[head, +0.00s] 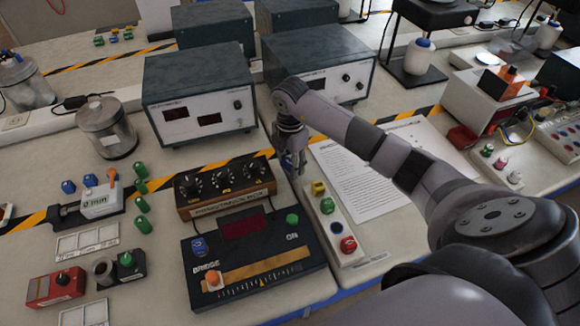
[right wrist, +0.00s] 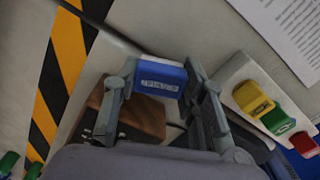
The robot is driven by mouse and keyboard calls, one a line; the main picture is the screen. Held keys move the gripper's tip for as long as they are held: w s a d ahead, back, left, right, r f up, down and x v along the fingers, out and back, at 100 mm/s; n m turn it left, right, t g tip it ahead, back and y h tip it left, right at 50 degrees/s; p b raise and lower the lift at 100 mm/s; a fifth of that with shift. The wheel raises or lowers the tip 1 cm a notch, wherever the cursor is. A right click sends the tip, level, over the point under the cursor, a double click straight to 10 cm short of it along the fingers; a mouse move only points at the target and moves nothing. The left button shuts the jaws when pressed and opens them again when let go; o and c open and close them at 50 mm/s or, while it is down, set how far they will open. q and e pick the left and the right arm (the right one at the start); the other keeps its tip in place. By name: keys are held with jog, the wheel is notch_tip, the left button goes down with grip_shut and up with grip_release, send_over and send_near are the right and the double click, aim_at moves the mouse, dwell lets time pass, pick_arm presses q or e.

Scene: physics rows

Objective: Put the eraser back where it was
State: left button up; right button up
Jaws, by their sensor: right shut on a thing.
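My right gripper (head: 291,160) is shut on a small blue block with a white lettered label, which I take as the eraser (right wrist: 160,77). In the right wrist view, the block sits between the two fingertips of the gripper (right wrist: 158,84). In the head view only a bit of blue shows at the fingertips, just right of the dark knob box (head: 226,211). I cannot tell whether the block touches the bench. My left gripper is not in view.
A white strip with coloured plugs (head: 344,253) lies just right of the gripper, and a printed sheet (head: 355,190) beyond it. Grey instrument boxes (head: 198,85) stand behind. A black bridge unit (head: 250,262) lies in front. Yellow-black tape (right wrist: 67,55) crosses the bench.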

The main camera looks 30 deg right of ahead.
notch_tip(320, 180, down, 2)
jog(key=shift+f, duration=0.2)
jog(key=o, duration=1.1)
jog(key=shift+r, duration=0.1)
